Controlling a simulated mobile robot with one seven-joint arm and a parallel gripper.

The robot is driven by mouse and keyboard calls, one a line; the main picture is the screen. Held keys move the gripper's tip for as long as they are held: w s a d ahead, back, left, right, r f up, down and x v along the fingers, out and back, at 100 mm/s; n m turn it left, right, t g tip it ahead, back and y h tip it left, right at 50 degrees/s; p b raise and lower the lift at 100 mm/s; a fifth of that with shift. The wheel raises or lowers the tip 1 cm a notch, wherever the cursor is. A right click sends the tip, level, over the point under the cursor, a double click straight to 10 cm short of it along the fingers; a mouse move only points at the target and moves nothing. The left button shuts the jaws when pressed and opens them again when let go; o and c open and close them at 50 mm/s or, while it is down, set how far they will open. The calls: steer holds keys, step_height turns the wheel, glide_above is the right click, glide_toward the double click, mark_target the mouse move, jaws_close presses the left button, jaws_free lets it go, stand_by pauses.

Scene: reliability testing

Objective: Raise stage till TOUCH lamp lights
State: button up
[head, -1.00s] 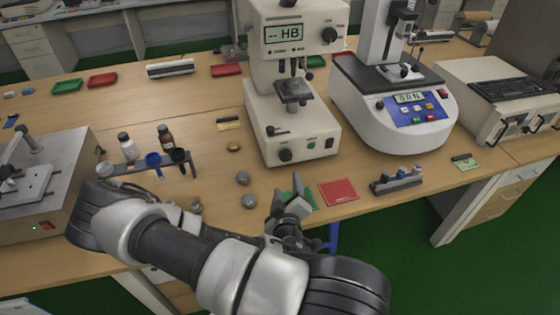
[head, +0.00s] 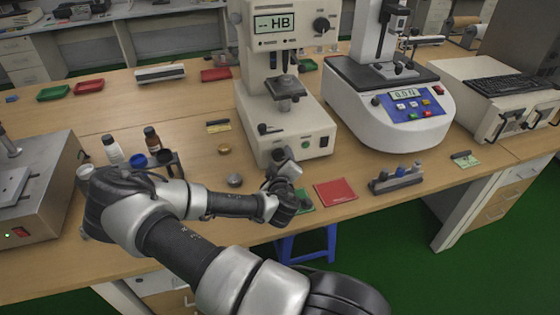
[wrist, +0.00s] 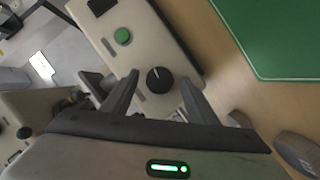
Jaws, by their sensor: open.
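The cream hardness tester (head: 272,55) stands at the bench's middle, its screen showing "-- HB". Its small dark stage (head: 285,87) sits below the indenter, with a gap between them that I cannot measure. No lit TOUCH lamp can be made out. A black knob (wrist: 160,80) with a white mark is on the tester's base front, beside a green button (wrist: 123,36) that also shows in the head view (head: 306,144). My gripper (head: 283,158) is at the base front; in the wrist view its open fingers (wrist: 158,88) flank the knob, apparently without gripping it.
A white force tester (head: 390,105) stands to the right. A red mat (head: 336,192) and a partly hidden green mat (wrist: 285,35) lie in front. Bottles (head: 152,140) and a grey ball (head: 235,180) are on the left. A blue stool (head: 305,243) is under the bench edge.

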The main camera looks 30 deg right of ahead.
steer(key=shift+w+d, duration=0.1)
steer(key=shift+w, duration=0.1)
steer(key=c, duration=1.1)
steer(key=shift+o, duration=0.2)
